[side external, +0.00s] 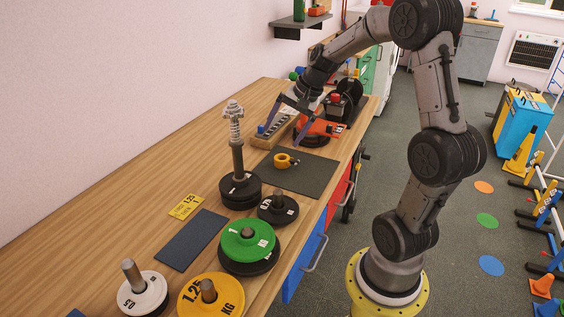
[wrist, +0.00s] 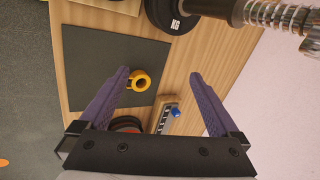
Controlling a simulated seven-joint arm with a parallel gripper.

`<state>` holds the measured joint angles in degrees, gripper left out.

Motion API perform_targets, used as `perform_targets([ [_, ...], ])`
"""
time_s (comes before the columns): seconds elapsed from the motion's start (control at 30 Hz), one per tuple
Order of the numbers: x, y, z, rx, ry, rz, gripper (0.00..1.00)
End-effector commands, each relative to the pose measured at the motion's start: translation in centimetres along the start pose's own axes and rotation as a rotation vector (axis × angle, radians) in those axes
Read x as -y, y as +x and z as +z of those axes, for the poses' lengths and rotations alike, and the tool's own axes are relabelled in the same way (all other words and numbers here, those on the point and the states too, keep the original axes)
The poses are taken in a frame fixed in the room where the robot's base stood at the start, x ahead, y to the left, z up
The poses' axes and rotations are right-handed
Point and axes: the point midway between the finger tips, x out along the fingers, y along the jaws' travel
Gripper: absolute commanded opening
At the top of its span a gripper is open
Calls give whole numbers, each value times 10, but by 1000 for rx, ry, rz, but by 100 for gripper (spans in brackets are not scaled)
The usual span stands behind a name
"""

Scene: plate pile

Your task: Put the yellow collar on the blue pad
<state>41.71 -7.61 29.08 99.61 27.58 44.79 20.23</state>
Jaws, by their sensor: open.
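The yellow collar (side external: 283,160) lies on a dark grey mat (side external: 315,177) towards the far end of the bench. It also shows in the wrist view (wrist: 139,81), between my fingers' lines and nearer the left finger. My gripper (side external: 281,135) is open and empty, above the bench near the collar and apart from it; its purple fingers (wrist: 160,74) spread wide in the wrist view. The blue pad (side external: 191,240), dark blue and flat, lies bare on the bench in the side view, left of the green plate. I cannot make it out in the wrist view.
A tall post with a spring (side external: 235,130) rises from black plates between the collar and the pad. A green plate (side external: 248,240), a yellow plate (side external: 211,297) and a white plate (side external: 142,293) sit on pegs nearby. A tray (side external: 270,135) stands behind the mat.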

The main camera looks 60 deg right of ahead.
Motion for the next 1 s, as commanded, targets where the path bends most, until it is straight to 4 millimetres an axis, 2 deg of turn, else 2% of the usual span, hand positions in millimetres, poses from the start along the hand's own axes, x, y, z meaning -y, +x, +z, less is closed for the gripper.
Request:
perform_targets([
  [0.1,2,-8,-17,-83,-288,120,98],
  [0.33,12,-30,-51,-219,-681,305,98],
  [0.4,-3,-5,-48,-206,-672,309,98],
  [0.43,-6,1,-48,-206,-671,308,98],
  [0.67,-16,31,-53,-210,-667,305,98],
  [1.0,-28,86,-70,-211,-665,303,98],
])
